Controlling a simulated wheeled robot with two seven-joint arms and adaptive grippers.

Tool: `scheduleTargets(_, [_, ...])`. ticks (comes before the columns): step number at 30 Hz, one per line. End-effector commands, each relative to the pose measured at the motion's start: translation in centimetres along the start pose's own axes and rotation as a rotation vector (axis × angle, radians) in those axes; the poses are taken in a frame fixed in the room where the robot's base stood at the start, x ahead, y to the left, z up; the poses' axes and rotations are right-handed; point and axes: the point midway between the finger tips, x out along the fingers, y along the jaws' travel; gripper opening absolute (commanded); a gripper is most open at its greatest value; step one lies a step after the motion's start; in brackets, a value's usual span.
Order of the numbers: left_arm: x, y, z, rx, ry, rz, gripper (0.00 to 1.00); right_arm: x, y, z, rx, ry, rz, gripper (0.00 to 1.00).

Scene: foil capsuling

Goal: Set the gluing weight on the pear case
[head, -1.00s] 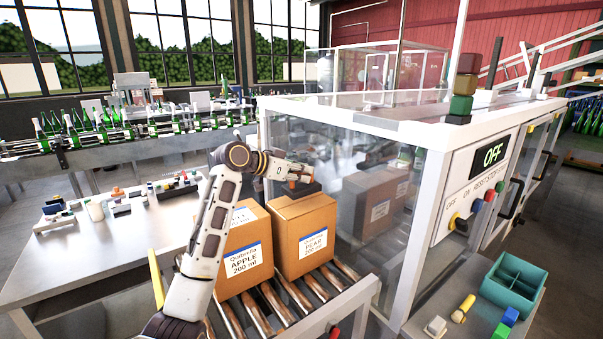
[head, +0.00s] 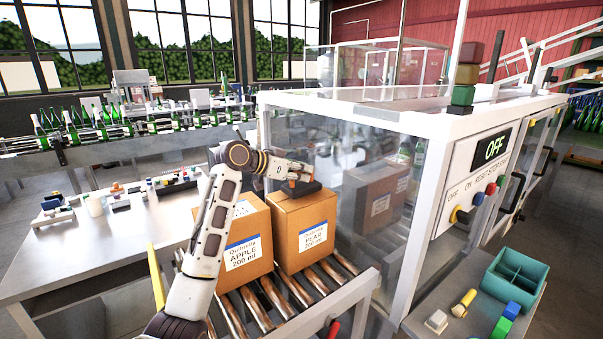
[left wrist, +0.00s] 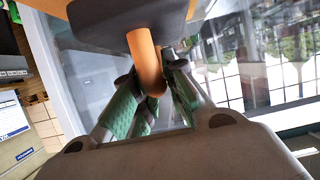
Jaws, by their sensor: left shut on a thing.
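The pear case (head: 305,250) is a brown carton with a white and blue PEAR label, standing on the roller conveyor at the right of the apple case (head: 246,270). The gluing weight (head: 303,190) is a dark block at the top of the pear case; I cannot tell whether it touches the lid. My left gripper (head: 298,178) is shut on its orange handle. In the left wrist view, the green-padded fingers (left wrist: 152,95) close around the handle, and the dark weight (left wrist: 105,22) lies beyond them. My right gripper is out of view.
A glass-walled machine (head: 430,180) stands close at the right of the pear case. The roller conveyor (head: 270,300) runs under both cases. A table with small parts (head: 60,260) is at the left. A teal divided tray (head: 515,280) and blocks are at the lower right.

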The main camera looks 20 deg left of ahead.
Motion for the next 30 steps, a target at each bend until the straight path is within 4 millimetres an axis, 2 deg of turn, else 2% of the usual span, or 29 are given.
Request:
scheduleTargets(13, [0.1,0.0,0.2,0.002,0.005,-0.001,0.00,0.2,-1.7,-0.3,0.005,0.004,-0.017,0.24])
scheduleTargets(28, [0.3,0.0,0.7,0.002,0.005,-0.001,0.00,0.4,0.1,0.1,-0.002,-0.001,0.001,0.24])
scheduleTargets(29, [0.2,0.0,0.6,0.002,0.005,-0.001,0.16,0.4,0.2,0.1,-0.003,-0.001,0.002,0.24])
scheduleTargets(30, [0.2,0.0,0.6,0.002,0.005,-0.001,0.21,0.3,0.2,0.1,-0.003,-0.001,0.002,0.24])
